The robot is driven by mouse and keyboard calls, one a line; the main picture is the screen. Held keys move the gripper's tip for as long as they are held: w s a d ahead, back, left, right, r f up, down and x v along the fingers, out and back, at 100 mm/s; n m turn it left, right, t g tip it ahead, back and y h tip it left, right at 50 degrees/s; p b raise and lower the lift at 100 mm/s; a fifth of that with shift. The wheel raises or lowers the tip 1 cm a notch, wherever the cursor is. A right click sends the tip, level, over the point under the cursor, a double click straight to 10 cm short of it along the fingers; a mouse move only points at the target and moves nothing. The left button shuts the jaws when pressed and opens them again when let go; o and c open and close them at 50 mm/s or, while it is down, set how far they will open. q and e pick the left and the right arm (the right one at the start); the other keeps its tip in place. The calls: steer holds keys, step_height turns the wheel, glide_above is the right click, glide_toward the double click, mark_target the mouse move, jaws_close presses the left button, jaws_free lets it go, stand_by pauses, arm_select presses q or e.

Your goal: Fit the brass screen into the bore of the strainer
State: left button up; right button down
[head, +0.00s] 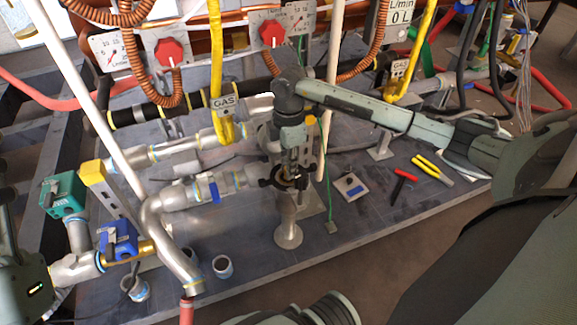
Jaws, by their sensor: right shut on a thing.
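My right gripper (287,180) points down over the grey pipework in the middle of the bench. It is shut on the brass screen (289,172), of which only a small brass-coloured bit shows between the fingers. The strainer (287,205) appears to be the grey metal fitting directly below, on an upright pipe with a round foot. The gripper hides its bore, so I cannot tell whether the screen is inside it or just above.
A loose grey ring (222,267) stands near the front. Pipes, a blue valve (118,240) and yellow gas hoses (216,70) crowd the left and back.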

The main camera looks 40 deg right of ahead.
steer(key=shift+f, duration=0.15)
steer(key=c, duration=1.4)
jaws_free()
steer(key=shift+c, duration=0.2)
arm_select(q)
steer(key=shift+s+r, duration=0.1)
steer(key=shift+s, duration=0.05)
